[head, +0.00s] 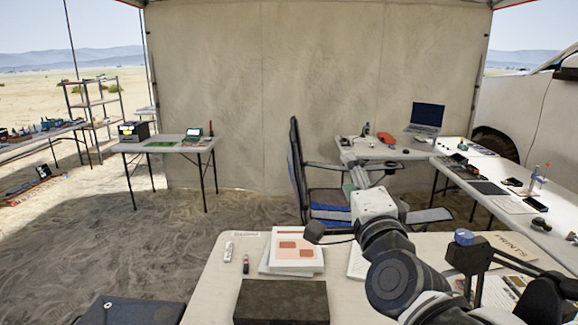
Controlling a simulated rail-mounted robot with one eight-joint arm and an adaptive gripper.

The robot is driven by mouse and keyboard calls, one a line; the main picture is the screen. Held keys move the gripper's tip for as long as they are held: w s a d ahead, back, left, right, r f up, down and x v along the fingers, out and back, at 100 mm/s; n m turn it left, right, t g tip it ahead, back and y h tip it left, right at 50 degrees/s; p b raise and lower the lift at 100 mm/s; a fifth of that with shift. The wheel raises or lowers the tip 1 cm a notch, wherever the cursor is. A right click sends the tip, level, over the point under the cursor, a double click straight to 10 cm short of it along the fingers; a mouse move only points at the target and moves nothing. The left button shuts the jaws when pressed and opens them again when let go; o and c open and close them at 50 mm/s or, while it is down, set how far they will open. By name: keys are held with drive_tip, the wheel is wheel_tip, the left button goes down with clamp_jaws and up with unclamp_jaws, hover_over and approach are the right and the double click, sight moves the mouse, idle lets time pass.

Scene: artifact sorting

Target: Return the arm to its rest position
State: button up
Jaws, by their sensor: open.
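My arm reaches up from the lower right over the near table. My gripper (357,168) is at its far end, raised in front of the office chair and the back table. It is small in view and partly hidden by my wrist. It is open, and I see nothing held in it.
The near table (215,285) holds papers and a book (297,249), a dark box (281,302) and small bottles. A blue-black chair (296,170) stands behind it. A laptop (426,118) and tools crowd the right tables. Sandy floor (175,240) is open at left.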

drive_tip(key=s+d+f+n+g+h, duration=0.1)
drive_tip(key=s+d+f+n+g, duration=0.3)
drive_tip(key=f, duration=0.6)
drive_tip(key=s+d+f+n+g, duration=0.4)
drive_tip(key=s+f+n+g, duration=0.4)
drive_tip(key=s+f+n, duration=0.3)
drive_tip(key=shift+s+d+f+g+h, duration=0.2)
drive_tip(key=shift+s+d+g+h, duration=0.15)
drive_tip(key=shift+s, duration=0.3)
